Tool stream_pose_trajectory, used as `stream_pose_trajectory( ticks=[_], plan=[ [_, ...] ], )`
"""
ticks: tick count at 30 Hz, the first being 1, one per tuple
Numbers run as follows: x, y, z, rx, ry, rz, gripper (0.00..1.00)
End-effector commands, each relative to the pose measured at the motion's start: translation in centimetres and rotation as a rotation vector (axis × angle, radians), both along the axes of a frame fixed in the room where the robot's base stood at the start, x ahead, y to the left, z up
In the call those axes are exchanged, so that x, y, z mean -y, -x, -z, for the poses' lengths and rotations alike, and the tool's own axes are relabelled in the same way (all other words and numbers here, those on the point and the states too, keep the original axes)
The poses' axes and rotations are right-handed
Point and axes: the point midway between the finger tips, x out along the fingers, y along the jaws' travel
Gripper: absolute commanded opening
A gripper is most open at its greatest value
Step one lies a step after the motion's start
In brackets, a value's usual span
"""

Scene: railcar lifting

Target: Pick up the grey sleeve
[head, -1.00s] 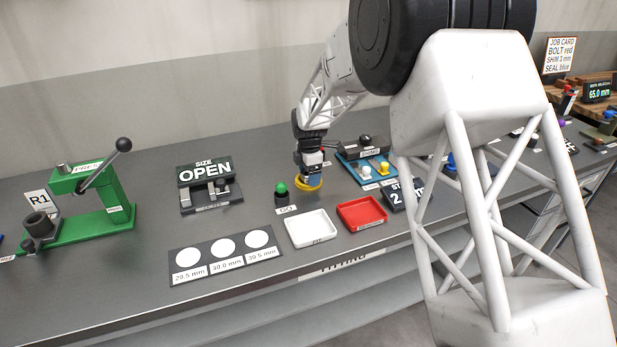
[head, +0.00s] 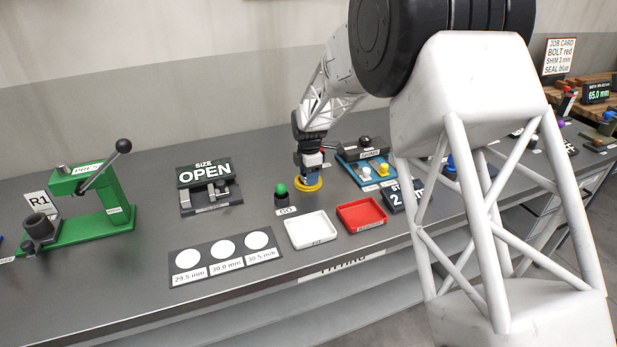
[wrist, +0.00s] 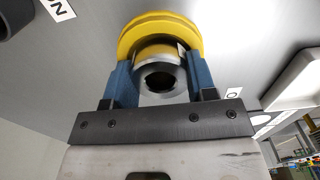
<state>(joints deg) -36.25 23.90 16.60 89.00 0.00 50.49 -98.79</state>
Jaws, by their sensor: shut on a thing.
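The grey sleeve (wrist: 158,72) is a short metal ring with a dark bore. In the wrist view it sits between the two blue fingers of my gripper (wrist: 160,80), which is shut on it. A yellow ring (wrist: 158,27) lies just beyond the sleeve; I cannot tell whether the two touch. In the head view my gripper (head: 309,178) points down over the yellow ring (head: 308,187) on the bench. The sleeve is hidden by the fingers there.
A green-topped button (head: 281,193) stands just left of the yellow ring. A white tray (head: 310,231) and a red tray (head: 361,216) lie in front. A size gauge reading OPEN (head: 208,185) and a green press (head: 95,200) are left. A blue holder (head: 367,172) is close on the right.

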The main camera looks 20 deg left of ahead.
Motion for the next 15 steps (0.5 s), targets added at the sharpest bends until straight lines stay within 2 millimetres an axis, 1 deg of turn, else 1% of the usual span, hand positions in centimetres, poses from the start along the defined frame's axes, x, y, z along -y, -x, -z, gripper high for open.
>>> stream_pose_trajectory(
  ticks=[8, 11, 15],
  plan=[
    [0.0, 0.0, -0.7, 0.001, -0.001, 0.000, 0.18],
    [0.0, 0.0, -1.4, 0.001, -0.001, 0.000, 0.18],
    [0.0, 0.0, -3.1, 0.002, -0.002, 0.000, 0.18]
  ],
)
